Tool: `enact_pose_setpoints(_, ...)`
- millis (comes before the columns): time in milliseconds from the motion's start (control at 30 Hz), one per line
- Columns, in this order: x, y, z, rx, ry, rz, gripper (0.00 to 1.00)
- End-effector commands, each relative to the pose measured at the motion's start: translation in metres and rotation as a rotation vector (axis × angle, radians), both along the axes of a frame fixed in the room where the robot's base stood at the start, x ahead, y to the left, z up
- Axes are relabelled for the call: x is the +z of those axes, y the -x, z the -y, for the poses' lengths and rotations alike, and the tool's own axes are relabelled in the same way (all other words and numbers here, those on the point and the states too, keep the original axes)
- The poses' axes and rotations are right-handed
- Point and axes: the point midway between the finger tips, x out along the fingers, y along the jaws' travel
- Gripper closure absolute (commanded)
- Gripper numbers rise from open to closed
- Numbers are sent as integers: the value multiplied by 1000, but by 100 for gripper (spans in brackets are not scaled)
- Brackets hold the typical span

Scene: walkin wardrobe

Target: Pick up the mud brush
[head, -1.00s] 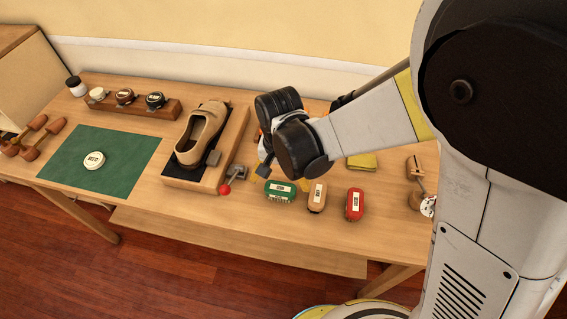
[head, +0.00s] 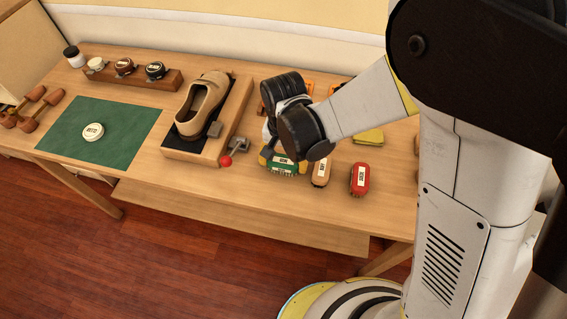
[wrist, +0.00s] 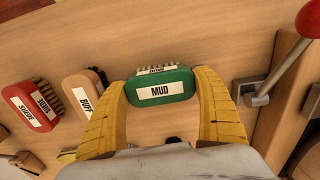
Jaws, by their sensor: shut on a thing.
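The mud brush (wrist: 160,88) is green with a white label reading MUD and pale bristles. In the wrist view it sits between the two yellow fingers of my gripper (wrist: 162,92), which press against its two ends. In the head view the green brush (head: 284,168) is at the front part of the table, with my gripper (head: 280,158) down over it from behind. The wrist partly covers the brush there. I cannot tell any gap between the brush and the tabletop.
A tan buff brush (head: 320,173) and a red brush (head: 359,179) stand close to the right on the wooden table. A clamp lever with a red knob (head: 226,161) and a shoe on a block (head: 203,107) are at the left. The table front is clear.

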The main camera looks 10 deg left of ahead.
Motion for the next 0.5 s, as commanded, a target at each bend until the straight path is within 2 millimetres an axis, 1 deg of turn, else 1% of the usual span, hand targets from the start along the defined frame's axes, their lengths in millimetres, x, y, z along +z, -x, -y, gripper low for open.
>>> enact_pose_setpoints(167,1,0,0,0,0,0,60)
enact_pose_setpoints(267,5,0,0,0,0,0,60)
enact_pose_setpoints(367,16,0,0,0,0,0,60)
enact_pose_setpoints(500,40,0,0,0,0,0,60)
